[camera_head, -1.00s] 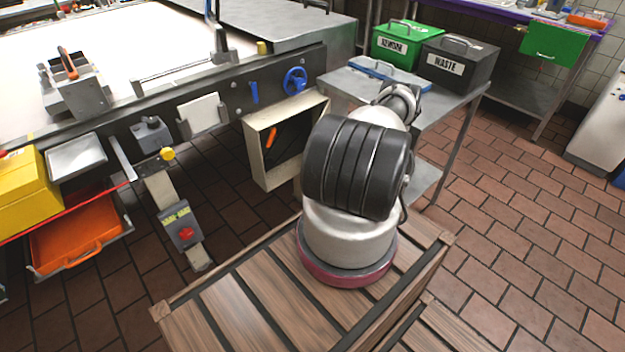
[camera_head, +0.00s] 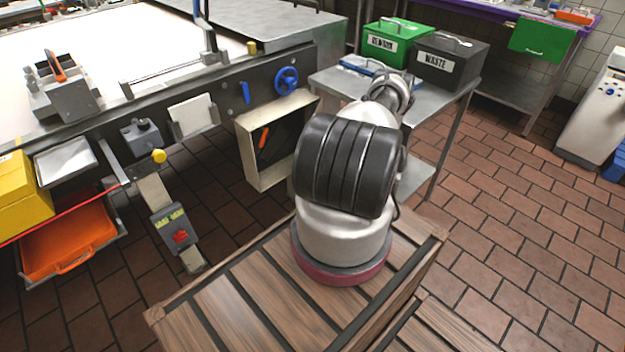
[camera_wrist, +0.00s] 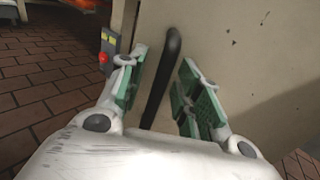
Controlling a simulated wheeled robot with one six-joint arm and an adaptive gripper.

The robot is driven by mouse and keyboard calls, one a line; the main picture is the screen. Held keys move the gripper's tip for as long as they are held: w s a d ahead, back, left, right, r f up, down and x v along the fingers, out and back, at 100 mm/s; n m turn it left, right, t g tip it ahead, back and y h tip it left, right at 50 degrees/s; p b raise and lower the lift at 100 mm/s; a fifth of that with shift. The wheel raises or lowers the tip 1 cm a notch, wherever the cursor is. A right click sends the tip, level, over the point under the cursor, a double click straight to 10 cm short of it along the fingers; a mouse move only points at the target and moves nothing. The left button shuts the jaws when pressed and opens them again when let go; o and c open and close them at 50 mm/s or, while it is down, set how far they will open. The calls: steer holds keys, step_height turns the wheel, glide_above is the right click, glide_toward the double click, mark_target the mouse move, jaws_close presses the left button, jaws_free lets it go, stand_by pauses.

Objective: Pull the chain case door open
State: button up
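The chain case (camera_head: 249,153) is a cream box under the machine's side rail in the head view, with a dark inside and an orange piece in it. My arm covers its right part. In the wrist view, a worn cream panel (camera_wrist: 215,40), apparently the case door, fills much of the picture. A black bar handle (camera_wrist: 160,80) stands on it. My gripper (camera_wrist: 165,75) is open, with its green-padded fingers apart on either side of the handle. Contact with the handle cannot be made out. The gripper is hidden behind my arm in the head view.
A grey control box with a red button (camera_head: 180,236) hangs left of the case. A blue handwheel (camera_head: 287,80) sits above it. A metal table (camera_head: 440,108) with a green bin (camera_head: 390,45) and a grey waste bin (camera_head: 450,66) stands right. Tiled floor is free at right.

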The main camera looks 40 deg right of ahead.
step_height(320, 180, up, 8)
steer(key=shift+f, duration=0.1)
steer(key=shift+c, duration=0.4)
